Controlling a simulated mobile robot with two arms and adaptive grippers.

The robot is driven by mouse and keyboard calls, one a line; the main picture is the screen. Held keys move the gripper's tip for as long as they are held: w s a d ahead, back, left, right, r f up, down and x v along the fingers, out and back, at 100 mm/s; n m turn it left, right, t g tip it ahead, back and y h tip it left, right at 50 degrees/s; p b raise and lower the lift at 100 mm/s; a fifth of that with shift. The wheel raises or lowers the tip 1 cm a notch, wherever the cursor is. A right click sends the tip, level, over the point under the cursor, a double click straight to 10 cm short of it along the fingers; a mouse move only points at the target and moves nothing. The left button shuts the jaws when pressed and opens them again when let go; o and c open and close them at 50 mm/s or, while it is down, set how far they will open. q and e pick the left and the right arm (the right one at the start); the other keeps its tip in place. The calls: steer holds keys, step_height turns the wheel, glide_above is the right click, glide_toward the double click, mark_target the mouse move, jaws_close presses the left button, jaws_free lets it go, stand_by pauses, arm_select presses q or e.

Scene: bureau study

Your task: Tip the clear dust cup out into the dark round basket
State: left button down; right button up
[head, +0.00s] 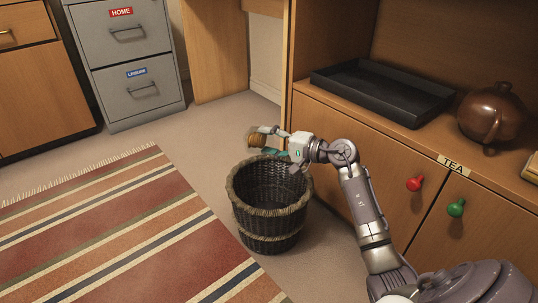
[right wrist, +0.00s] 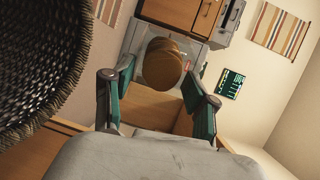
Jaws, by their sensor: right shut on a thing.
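The dark round basket (head: 270,222) is woven and stands on the floor beside the cabinet, its mouth open upward. Its weave fills the left of the right wrist view (right wrist: 40,70). My right gripper (head: 268,142) is above the basket's back rim and is shut on the dust cup (head: 257,138). The cup shows as a small brown, rounded shape; its clear walls are hard to make out. In the right wrist view the brown cup (right wrist: 162,64) sits between the green-padded fingers (right wrist: 160,95). I cannot tell its exact tilt. My left gripper is not in view.
The wooden cabinet (head: 350,150) stands close to the right of the basket, with a black tray (head: 375,98) and a brown teapot (head: 490,112) on top. A striped rug (head: 130,235) lies left. A grey filing cabinet (head: 130,85) stands behind.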

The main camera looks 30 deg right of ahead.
steer(key=shift+f+t+y+b, duration=0.45)
steer(key=shift+t+b, duration=0.45)
steer(key=shift+b, duration=2.15)
steer(key=shift+r+m+t+y+p, duration=0.35)
steer(key=shift+r+m+t+y, duration=0.15)
steer(key=shift+t, duration=0.6)
steer(key=shift+t+y, duration=0.35)
steer(key=shift+t, duration=0.55)
steer(key=shift+r, duration=0.15)
